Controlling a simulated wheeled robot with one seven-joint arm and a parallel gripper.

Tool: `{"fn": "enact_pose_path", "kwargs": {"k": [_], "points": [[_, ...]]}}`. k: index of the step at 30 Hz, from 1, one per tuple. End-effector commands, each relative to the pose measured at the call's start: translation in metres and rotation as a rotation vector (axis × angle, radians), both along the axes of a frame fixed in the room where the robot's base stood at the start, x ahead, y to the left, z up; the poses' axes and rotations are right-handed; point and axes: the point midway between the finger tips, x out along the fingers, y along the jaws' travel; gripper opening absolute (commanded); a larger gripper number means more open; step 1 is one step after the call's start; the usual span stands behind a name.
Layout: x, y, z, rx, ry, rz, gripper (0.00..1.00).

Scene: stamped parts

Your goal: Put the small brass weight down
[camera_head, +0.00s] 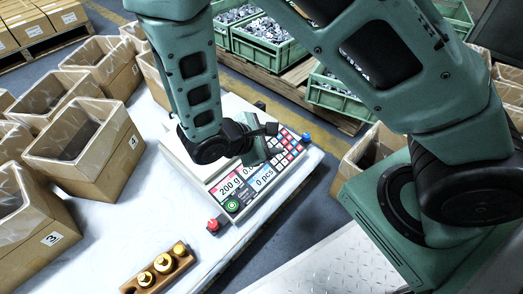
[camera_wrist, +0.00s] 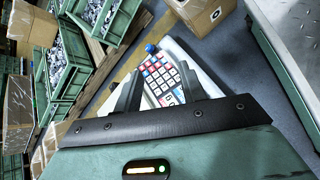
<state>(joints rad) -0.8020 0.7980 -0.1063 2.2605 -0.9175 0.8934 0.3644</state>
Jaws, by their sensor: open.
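Brass weights (camera_head: 163,262) of differing size stand in a wooden block (camera_head: 129,288) at the front of the table in the head view. I cannot tell for certain which is the small one. My gripper (camera_head: 267,143) is over the scale's keypad (camera_head: 284,150), well to the upper right of the block. In the wrist view, my gripper (camera_wrist: 160,88) has its fingers apart, with the keypad showing between them and no weight. The scale's pale platform (camera_head: 180,148) is partly hidden behind my arm. Its panel shows "200 g" and "0 pcs".
Open cardboard boxes (camera_head: 88,160) with liners crowd the table's left side. A red button (camera_head: 213,225) and a blue one (camera_head: 307,137) sit near the scale. Green crates of metal parts (camera_head: 265,45) stand beyond. The white tabletop (camera_head: 125,222) is clear before the block.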

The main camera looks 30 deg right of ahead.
Motion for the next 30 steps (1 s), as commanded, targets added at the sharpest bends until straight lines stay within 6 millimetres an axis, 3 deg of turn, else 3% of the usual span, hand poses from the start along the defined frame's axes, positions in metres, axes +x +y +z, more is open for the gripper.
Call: {"fn": "enact_pose_path", "kwargs": {"k": [6,15,21,30], "points": [[-0.054,0.039,0.057,0.356,0.017,-0.257,0.41],[-0.112,0.086,0.132,0.784,-0.034,-0.466,0.41],[-0.131,0.1,0.156,0.933,-0.081,-0.518,0.41],[-0.135,0.104,0.161,0.964,-0.091,-0.528,0.41]]}}
